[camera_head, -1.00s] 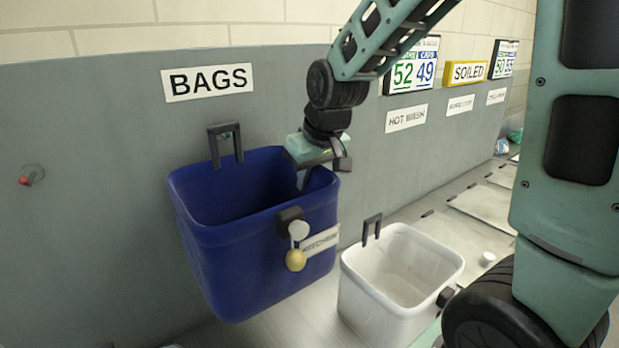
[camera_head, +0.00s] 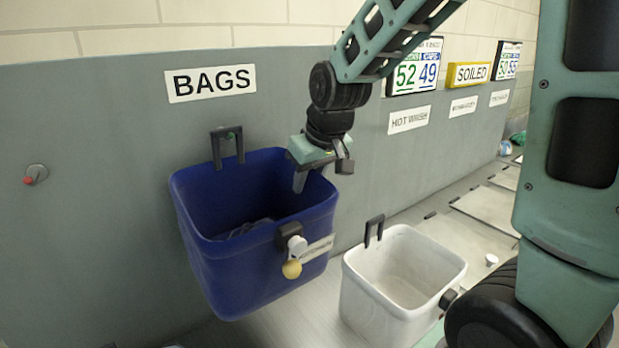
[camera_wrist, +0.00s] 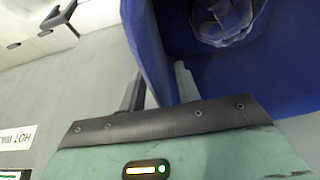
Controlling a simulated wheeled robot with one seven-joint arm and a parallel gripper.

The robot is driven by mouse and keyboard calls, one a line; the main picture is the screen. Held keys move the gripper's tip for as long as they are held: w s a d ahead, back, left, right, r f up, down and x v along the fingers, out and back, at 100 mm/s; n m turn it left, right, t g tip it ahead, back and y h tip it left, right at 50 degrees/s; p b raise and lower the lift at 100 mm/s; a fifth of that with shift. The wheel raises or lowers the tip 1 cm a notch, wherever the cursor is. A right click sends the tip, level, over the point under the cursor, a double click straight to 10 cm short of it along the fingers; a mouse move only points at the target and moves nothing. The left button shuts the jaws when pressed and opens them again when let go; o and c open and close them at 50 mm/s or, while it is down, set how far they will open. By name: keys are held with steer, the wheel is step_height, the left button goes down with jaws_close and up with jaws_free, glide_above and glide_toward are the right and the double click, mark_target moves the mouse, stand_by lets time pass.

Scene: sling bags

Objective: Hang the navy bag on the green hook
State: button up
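The navy bag (camera_head: 258,270) is against the grey wall under the BAGS sign, slightly tilted. Its dark handle loop (camera_head: 213,150) stands up at the back rim. The green hook (camera_head: 231,136) shows as a small green tip within that loop, so the loop looks to be around it; exact contact is too small to tell. My gripper (camera_head: 302,183) is at the bag's right rear rim and looks open. In the wrist view, one finger is outside the blue wall and the other inside, with the wall (camera_wrist: 150,45) between them.
A white bag (camera_head: 362,300) with a dark handle stands on the surface below right. A red-tipped hook (camera_head: 29,181) on the wall at far left is bare. A crumpled item (camera_wrist: 226,22) lies inside the navy bag. Pale trays (camera_head: 490,210) lie farther right.

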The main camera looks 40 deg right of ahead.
steer(key=p+v, duration=0.2)
steer(key=v, duration=1.5)
steer(key=shift+r, duration=0.15)
steer(key=shift+s, duration=0.1)
